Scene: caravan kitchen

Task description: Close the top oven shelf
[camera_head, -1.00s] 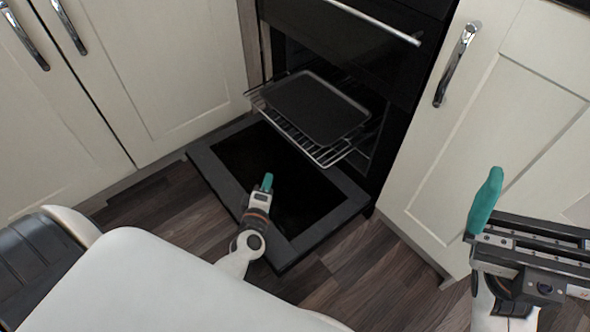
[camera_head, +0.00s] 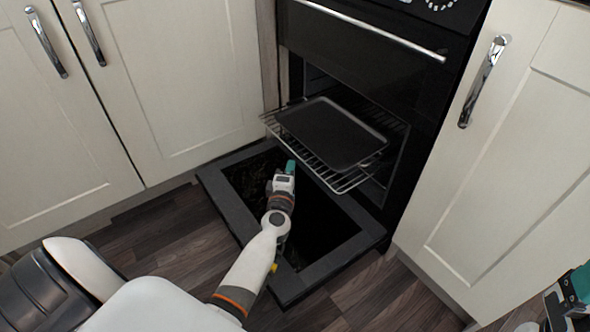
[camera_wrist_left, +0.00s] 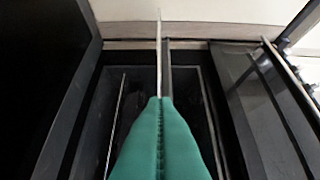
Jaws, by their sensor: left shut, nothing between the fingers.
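The wire oven shelf (camera_head: 345,183) sticks out of the open oven cavity in the head view, with a dark baking tray (camera_head: 328,130) lying on it. My left gripper (camera_head: 291,166) is over the lowered oven door, in front of the shelf's front edge, toward its left part. Its green fingers are shut with nothing between them, as the left wrist view (camera_wrist_left: 160,110) also shows. I cannot tell whether the fingertips touch the shelf. My right gripper (camera_head: 575,287) shows only partly at the lower right edge, away from the oven.
The oven door (camera_head: 232,203) is folded down flat near the floor below the shelf. An upper compartment with a bar handle (camera_head: 375,32) is closed above. Cream cabinets stand left (camera_head: 175,75) and right (camera_head: 500,180). Dark wooden floor (camera_head: 165,235) is clear in front.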

